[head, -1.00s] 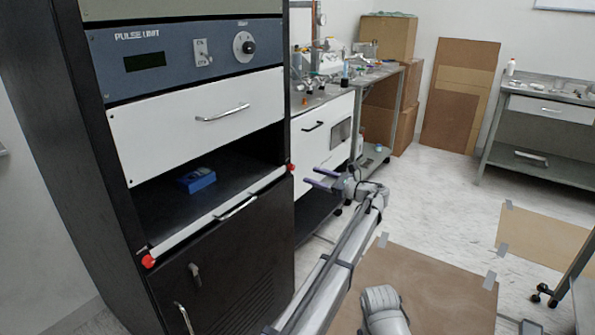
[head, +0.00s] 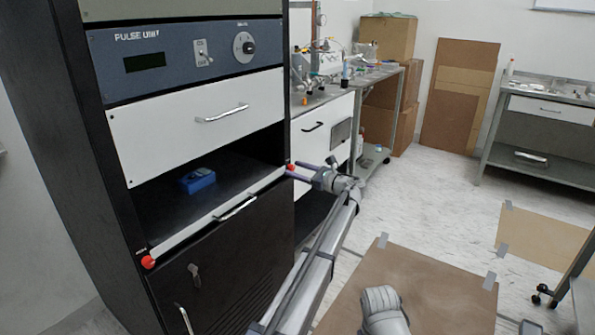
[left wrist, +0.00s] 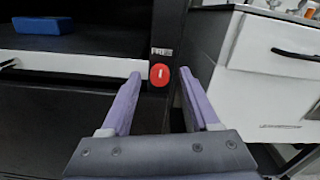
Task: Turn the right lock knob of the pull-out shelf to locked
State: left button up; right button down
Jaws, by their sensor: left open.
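The right lock knob (head: 291,167) is red and sits at the right end of the pull-out shelf's white front edge (head: 222,214). In the left wrist view the red knob (left wrist: 159,74) shows a white vertical mark, with a label reading "FREE" above it. My left gripper (head: 288,170) is open, with its purple fingertips at the knob in the head view. In the left wrist view the fingers (left wrist: 161,72) lie on either side of the knob, which shows between the tips; contact cannot be told. My right gripper cannot be seen.
A second red knob (head: 148,262) is at the shelf's left end. A blue box (head: 198,180) sits on the shelf. A white drawer (head: 200,120) is above it. A bench with a white front (head: 318,130) stands close to the right of the rack.

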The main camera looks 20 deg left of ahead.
pick_arm(q)
jog(key=shift+c, duration=0.4)
grip_shut()
dwell(0.4)
jog(key=n, duration=0.4)
jog(key=shift+n, duration=0.4)
jog(key=n, duration=0.4)
jog(key=shift+n, duration=0.3)
jog(key=n, duration=0.4)
jog(key=shift+s+n, duration=0.1)
jog(key=shift+n, duration=2.2)
